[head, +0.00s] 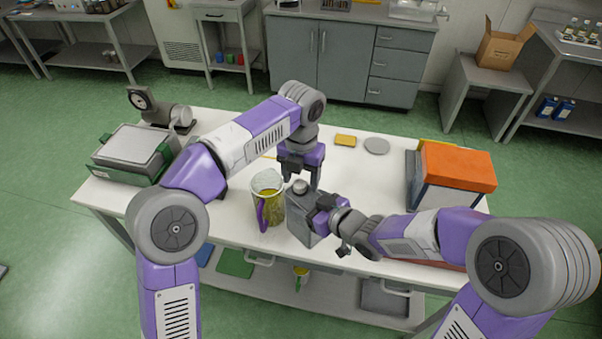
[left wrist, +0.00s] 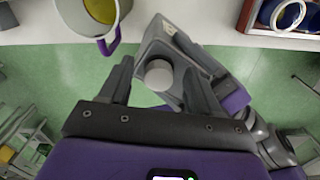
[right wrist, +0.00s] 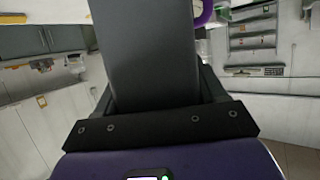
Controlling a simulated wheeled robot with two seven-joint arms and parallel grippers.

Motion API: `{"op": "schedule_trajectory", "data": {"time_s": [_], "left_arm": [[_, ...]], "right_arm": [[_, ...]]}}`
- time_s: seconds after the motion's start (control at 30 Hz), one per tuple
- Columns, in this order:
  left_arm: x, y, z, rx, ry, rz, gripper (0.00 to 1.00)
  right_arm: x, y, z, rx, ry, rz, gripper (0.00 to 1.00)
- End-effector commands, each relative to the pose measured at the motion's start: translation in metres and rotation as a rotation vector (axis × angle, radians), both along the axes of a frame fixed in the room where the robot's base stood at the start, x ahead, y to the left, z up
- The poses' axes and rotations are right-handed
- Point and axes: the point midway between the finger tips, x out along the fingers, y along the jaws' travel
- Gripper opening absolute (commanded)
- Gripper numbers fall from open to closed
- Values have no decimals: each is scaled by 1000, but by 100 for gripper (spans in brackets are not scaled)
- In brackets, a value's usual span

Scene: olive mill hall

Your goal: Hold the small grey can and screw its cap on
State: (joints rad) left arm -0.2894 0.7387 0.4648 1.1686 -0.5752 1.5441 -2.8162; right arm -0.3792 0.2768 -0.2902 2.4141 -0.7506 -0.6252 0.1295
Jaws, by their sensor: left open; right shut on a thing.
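The small grey can (head: 299,222) stands upright near the front of the white table. My right gripper (head: 318,214) is shut on its body from the right; the can's dark side (right wrist: 150,65) fills the space between the fingers in the right wrist view. A round pale grey cap (head: 300,187) sits at the can's top; whether it is threaded I cannot tell. My left gripper (head: 299,180) points down over the cap, open. In the left wrist view the cap (left wrist: 158,75) shows between the spread fingers, with gaps on both sides.
A clear jug (head: 269,184) of yellow-green liquid with a purple handle stands close left of the can. A green-sided scale (head: 132,150) is at the left. An orange-topped box (head: 457,166) is at the right. A yellow block (head: 345,140) and grey disc (head: 377,146) lie behind.

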Motion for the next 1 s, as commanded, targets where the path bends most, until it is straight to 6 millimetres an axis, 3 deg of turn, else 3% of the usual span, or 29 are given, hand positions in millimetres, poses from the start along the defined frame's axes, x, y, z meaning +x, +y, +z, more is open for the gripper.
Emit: {"op": "schedule_trajectory", "data": {"time_s": [0.17, 0.7, 1.0], "left_arm": [[1, -1, 12, -2, -2, 1, 63], [1, -1, 94, -1, -3, 1, 63], [1, 0, 113, -2, -1, 3, 63]], "right_arm": [[1, 0, 2, 2, -4, 0, 0], [1, 0, 2, 2, -4, 0, 0], [1, 0, 1, 2, -4, 0, 0]]}}
